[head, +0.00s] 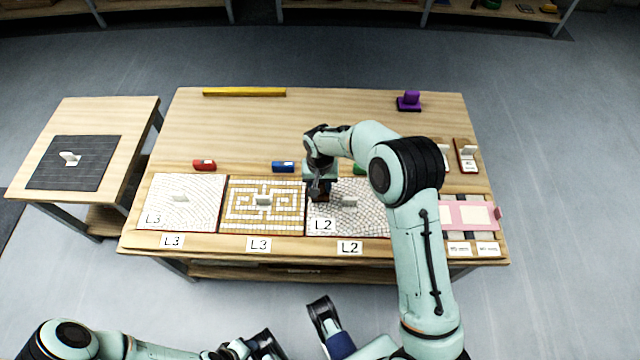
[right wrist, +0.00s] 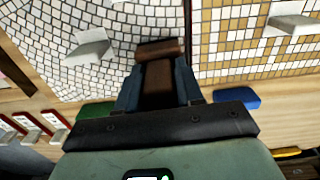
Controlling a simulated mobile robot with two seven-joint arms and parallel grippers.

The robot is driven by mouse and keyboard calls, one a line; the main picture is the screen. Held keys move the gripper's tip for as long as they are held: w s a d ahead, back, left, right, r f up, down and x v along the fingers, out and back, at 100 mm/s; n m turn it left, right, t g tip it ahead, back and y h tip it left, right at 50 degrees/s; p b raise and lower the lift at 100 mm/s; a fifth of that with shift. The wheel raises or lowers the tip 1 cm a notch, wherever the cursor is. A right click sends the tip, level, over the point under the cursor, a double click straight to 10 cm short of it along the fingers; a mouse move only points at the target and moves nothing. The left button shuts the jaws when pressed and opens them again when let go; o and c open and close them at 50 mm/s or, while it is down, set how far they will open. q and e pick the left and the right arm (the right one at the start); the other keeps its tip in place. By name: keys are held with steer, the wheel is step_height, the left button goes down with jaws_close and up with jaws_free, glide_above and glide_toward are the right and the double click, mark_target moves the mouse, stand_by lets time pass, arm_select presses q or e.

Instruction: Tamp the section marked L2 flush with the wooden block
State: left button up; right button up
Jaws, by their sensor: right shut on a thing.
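The panel with the L2 label (head: 375,225) is the right one of three mosaic panels on the table, with pale irregular tiles. My right gripper (head: 320,192) is over the left part of this panel, shut on the brown wooden block (right wrist: 160,75). The block points at the tiles near the border with the patterned panel. I cannot tell whether it touches them. A small white upright piece (head: 350,202) stands on the L2 panel, right of the gripper. My left arm is at the bottom edge; its gripper's state is unclear.
A gold-patterned panel (head: 240,225) and a white L3 panel (head: 200,220) lie to the left. Red (head: 204,165) and blue (head: 283,167) blocks sit behind them. A pink-framed tray (head: 450,217) is right. The table's back middle is clear.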

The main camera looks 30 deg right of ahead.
arm_select(q)
steer(key=shift+f, duration=0.4)
arm_select(e)
steer(key=shift+f, duration=0.55)
stand_by(0.4)
steer(key=shift+r+p, duration=2.2)
steer(key=shift+r, duration=1.45)
arm_select(q)
steer(key=r, duration=0.5)
steer(key=shift+w+r, duration=0.25)
steer(key=shift+r, duration=0.05)
arm_select(e)
step_height(320, 180, down, 4)
steer(key=b, duration=0.2)
steer(key=shift+f+b, duration=0.2)
steer(key=shift+b, duration=0.15)
arm_select(q)
steer(key=shift+s+d+f+b, duration=0.15)
steer(key=shift+s+f, duration=0.1)
steer(key=shift+f, duration=0.4)
steer(key=shift+s+f+b, duration=0.1)
steer(key=shift+s+f, duration=0.1)
steer(key=shift+f, duration=0.4)
steer(key=shift+s+d+f+b, duration=0.15)
steer(key=shift+s+f, duration=0.1)
steer(key=shift+f, duration=0.4)
arm_select(e)
steer(key=shift+f, duration=0.75)
